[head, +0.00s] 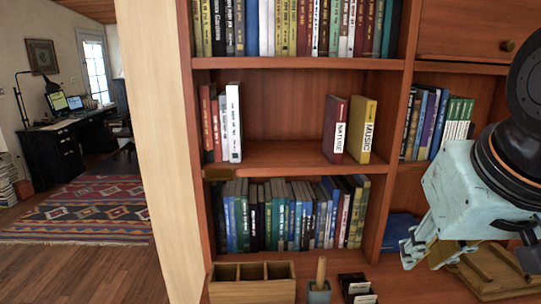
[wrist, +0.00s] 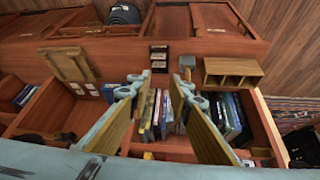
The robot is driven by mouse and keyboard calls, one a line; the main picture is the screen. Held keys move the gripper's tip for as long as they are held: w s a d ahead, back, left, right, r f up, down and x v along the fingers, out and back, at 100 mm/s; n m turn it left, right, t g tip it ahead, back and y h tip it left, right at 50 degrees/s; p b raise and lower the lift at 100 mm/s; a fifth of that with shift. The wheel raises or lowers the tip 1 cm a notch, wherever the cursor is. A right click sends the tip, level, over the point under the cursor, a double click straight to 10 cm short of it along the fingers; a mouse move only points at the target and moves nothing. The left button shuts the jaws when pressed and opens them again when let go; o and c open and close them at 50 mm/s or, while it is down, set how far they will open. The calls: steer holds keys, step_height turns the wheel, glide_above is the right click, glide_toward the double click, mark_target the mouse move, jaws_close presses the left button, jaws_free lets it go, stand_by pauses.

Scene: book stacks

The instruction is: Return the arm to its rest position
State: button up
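My gripper (head: 424,256) hangs at the right side of the head view, in front of the bookcase and above the ledge. Its pale blue body and part of my arm show there. In the wrist view my gripper (wrist: 160,84) is open, with its two yellow-padded fingers well apart. Nothing is held between them. Books in a shelf bay (wrist: 160,110) show beyond the gap, not gripped.
A maroon NATURE book (head: 335,129) and a yellow MUSIC book (head: 361,129) stand on the middle shelf (head: 280,155).

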steer(key=s+a+n+g+y, duration=0.1)
steer(key=s+a, duration=0.3)
steer(key=s, duration=0.7)
steer(key=shift+s+f+g, duration=0.35)
steer(key=shift+f+g, duration=0.05)
